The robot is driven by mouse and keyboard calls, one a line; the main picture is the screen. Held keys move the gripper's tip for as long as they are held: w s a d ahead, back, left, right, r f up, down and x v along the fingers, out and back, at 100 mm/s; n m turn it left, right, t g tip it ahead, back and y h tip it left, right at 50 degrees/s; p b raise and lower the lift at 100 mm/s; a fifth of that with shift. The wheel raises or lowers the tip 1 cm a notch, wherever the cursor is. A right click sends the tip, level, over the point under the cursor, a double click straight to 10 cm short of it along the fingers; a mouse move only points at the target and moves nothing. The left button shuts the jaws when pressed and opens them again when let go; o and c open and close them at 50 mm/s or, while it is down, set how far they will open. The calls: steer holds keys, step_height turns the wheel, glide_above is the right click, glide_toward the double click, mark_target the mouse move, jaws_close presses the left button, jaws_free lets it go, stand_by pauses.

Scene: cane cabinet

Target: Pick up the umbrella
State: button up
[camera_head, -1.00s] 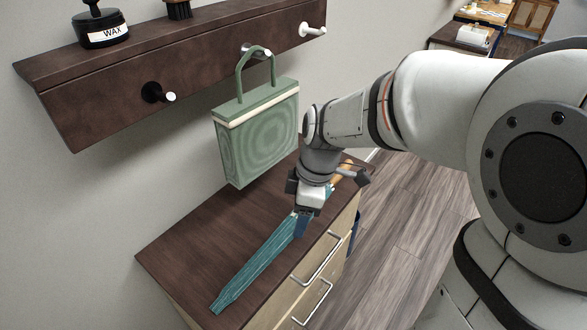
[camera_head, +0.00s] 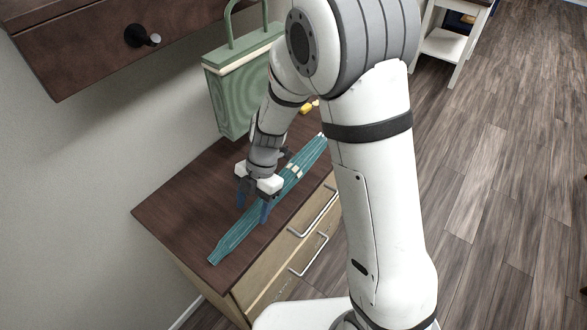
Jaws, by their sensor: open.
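The umbrella (camera_head: 236,235) is teal, folded and long. It lies diagonally on the dark brown cabinet top (camera_head: 185,205), its narrow tip toward the lower left. Its yellow-orange handle (camera_head: 307,107) shows at the far end, partly behind my arm. My gripper (camera_head: 252,211) is open with its blue fingers pointing down over the middle of the umbrella, one finger toward each side of it. I cannot tell whether the fingers touch the umbrella or the cabinet top.
A dark peg (camera_head: 137,36) sticks out of the rack. Silver drawer handles (camera_head: 310,255) project from the cabinet front. Open wooden floor lies to the right.

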steer(key=shift+x, duration=1.3)
steer(key=shift+c, duration=0.6)
steer(key=c, duration=1)
jaws_close()
steer(key=shift+r, duration=0.15)
